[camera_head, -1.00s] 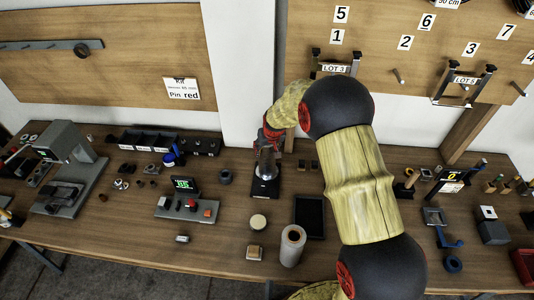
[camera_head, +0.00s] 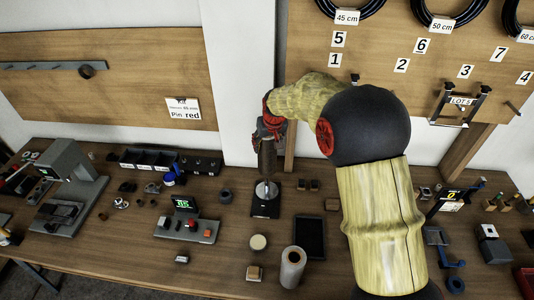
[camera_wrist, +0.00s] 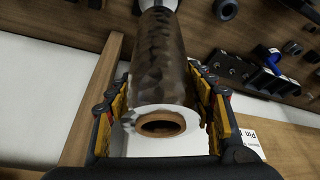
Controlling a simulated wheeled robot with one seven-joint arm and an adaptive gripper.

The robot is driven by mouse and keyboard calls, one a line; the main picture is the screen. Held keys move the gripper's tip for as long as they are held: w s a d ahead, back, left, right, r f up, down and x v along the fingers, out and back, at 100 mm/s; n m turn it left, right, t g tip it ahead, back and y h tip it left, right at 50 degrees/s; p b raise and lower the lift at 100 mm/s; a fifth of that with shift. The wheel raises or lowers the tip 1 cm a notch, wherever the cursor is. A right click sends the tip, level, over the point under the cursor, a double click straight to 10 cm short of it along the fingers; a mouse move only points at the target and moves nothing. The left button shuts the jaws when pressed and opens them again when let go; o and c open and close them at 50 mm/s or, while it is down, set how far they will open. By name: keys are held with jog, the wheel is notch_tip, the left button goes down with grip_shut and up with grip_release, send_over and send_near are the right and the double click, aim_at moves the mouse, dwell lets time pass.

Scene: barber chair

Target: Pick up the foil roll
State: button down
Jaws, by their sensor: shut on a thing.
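The foil roll (camera_wrist: 160,60) is a dark, shiny, mottled cylinder with a brown cardboard core at its near end. In the wrist view it lies between the two fingers of my gripper (camera_wrist: 163,85), which is shut on it. In the head view the roll (camera_head: 267,158) hangs roughly upright below my gripper (camera_head: 270,128). Under it is a black stand (camera_head: 264,208) with a silver, rounded top (camera_head: 266,189). The roll's lower end is just above or at this top; I cannot tell whether they touch.
A display unit (camera_head: 187,224) stands left of the stand. The wooden pegboard (camera_head: 420,70) and white wall are behind. My arm hides part of the bench's right side.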

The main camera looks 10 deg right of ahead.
notch_tip(320, 180, up, 14)
jog(key=p, duration=0.1)
dwell(0.4)
